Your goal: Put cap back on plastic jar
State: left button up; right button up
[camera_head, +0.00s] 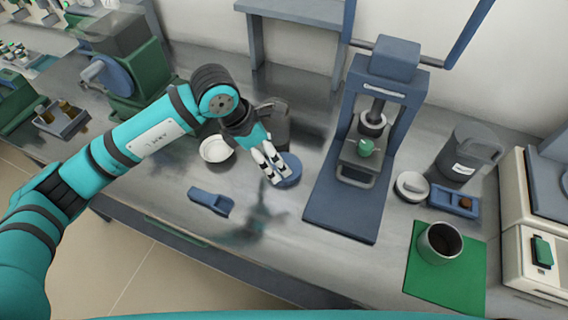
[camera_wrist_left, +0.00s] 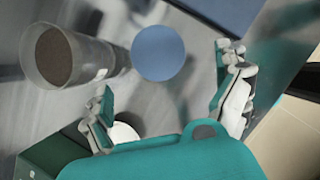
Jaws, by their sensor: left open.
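A round blue cap (camera_head: 291,172) lies flat on the metal bench; it also shows in the left wrist view (camera_wrist_left: 158,53). A translucent plastic jar (camera_head: 276,112) with brown contents stands open behind it, partly hidden by my left gripper in the head view. The jar also shows in the left wrist view (camera_wrist_left: 88,61). My left gripper (camera_head: 279,173) is open and empty, with its fingers just above or beside the cap. In the left wrist view the fingers (camera_wrist_left: 163,80) are spread, and the cap shows beyond and between them. Whether they touch it I cannot tell. My right gripper is not in view.
A white bowl (camera_head: 216,149) and a blue scoop-like tool (camera_head: 210,201) lie close by. A blue press (camera_head: 345,210) stands to the right. Further right are a dark cup (camera_head: 440,243) on a green mat (camera_head: 420,284), a white lid (camera_head: 411,186) and a grey jug (camera_head: 468,154).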

pick_arm(q)
jog(key=shift+x, duration=1.4)
jog(key=shift+d+f+p, duration=0.1)
jog(key=shift+f+p, duration=0.2)
jog(key=shift+f, duration=0.05)
jog(key=p+x, duration=0.1)
jog(key=x, duration=0.3)
jog(key=shift+w+f, duration=0.2)
jog(key=shift+f, duration=0.1)
jog(key=c, duration=0.7)
